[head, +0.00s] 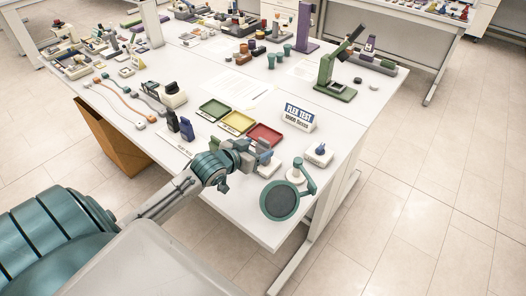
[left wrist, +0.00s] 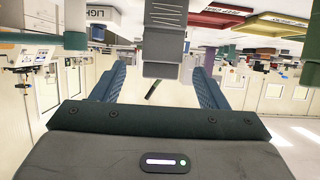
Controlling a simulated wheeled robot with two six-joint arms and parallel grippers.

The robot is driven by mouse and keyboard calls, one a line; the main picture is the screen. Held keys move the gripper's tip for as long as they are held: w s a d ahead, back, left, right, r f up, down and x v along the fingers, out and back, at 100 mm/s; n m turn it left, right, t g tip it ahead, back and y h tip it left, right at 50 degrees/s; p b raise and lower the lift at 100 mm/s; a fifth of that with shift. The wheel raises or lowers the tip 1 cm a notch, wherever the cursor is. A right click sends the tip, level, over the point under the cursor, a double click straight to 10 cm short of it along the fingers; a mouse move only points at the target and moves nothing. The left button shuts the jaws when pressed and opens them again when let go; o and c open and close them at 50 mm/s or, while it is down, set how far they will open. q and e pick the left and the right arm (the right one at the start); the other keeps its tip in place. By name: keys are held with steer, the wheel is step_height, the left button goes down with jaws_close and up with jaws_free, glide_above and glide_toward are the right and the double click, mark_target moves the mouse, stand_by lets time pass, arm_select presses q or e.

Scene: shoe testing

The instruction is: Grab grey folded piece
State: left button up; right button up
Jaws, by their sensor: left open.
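My left gripper (head: 264,157) is open over the front part of the white table, close to the red tray. In the left wrist view, which looks upside down, its two blue fingers (left wrist: 160,85) stand apart. In the head view, a small grey shape (head: 270,169) shows beside the fingertips, partly hidden by the gripper. My right gripper is not in view.
Green (head: 213,109), yellow (head: 237,122) and red (head: 263,135) trays lie behind the gripper. A "FLEX TEST" sign (head: 298,115) stands to the right. Dark blue upright blocks (head: 186,128) stand at left. A round dark green pad device (head: 280,200) sits at the front edge.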

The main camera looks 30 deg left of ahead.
mark_target(263, 146)
arm_select(q)
steer(key=shift+w+f, duration=0.25)
steer(key=shift+w, duration=0.4)
steer(key=p+x, duration=0.2)
steer(key=x, duration=0.2)
steer(key=shift+s+f, duration=0.1)
steer(key=shift+f, duration=0.05)
steer(key=shift+w+f, duration=0.2)
steer(key=shift+w, duration=0.15)
steer(key=shift+s, duration=0.1)
steer(key=c, duration=1.2)
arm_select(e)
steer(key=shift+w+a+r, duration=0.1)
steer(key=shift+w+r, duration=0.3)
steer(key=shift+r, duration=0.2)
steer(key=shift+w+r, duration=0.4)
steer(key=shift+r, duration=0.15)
arm_select(q)
steer(key=shift+o, duration=0.2)
steer(key=shift+r, duration=0.1)
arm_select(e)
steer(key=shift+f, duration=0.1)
